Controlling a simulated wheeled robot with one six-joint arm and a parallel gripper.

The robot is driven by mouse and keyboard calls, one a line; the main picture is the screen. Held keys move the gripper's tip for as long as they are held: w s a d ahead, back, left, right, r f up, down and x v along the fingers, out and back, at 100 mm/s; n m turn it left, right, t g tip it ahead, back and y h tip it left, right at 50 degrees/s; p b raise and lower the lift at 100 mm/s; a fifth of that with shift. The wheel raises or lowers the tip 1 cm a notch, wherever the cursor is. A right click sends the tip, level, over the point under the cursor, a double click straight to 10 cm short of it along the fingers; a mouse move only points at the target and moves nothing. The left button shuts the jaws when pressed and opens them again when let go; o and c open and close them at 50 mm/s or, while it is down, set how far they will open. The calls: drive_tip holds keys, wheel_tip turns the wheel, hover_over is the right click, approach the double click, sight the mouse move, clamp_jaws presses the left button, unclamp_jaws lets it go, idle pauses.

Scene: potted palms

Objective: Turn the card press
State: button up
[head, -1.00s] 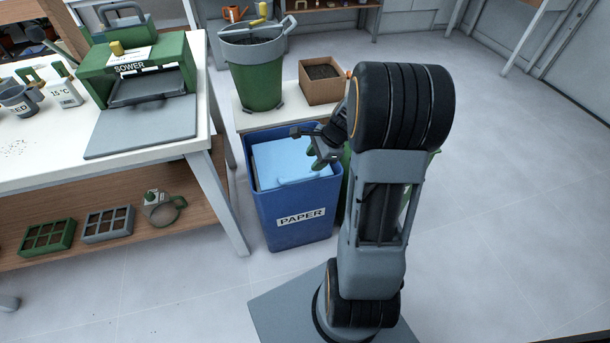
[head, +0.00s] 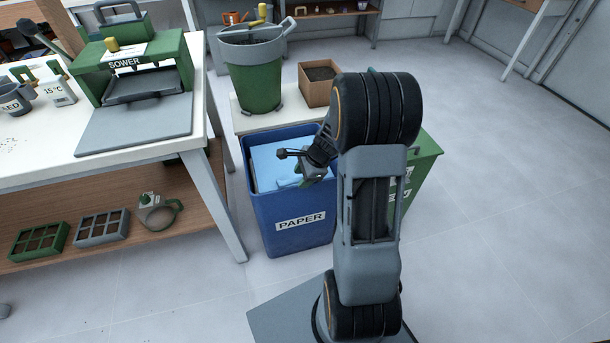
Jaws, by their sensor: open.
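No label reads "card press", and I cannot tell for sure which thing it is. A light blue panel (head: 267,168) sits inside the blue bin marked PAPER (head: 300,235); my gripper hides part of it. My gripper (head: 292,168) is open, over the bin's opening at the panel's right side. I cannot tell whether it touches the panel. The green SOWER machine (head: 178,52), with a yellow knob on top, stands on the white bench to the left, away from my gripper.
A green bucket (head: 255,80) with a yellow-handled crank and a brown box of soil (head: 319,85) stand on a low white stand behind the bin. A green bin (head: 426,165) is partly behind my arm. The floor at the right is clear.

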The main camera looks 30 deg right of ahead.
clamp_jaws()
drive_tip(key=shift+d, duration=0.45)
drive_tip(key=shift+a, duration=0.25)
drive_tip(key=shift+a+r, duration=0.1)
drive_tip(key=shift+a, duration=0.05)
drive_tip(key=shift+w+a+r+p, duration=0.1)
drive_tip(key=shift+r+p, duration=0.1)
drive_tip(key=shift+p, duration=0.2)
drive_tip(key=shift+r, duration=0.1)
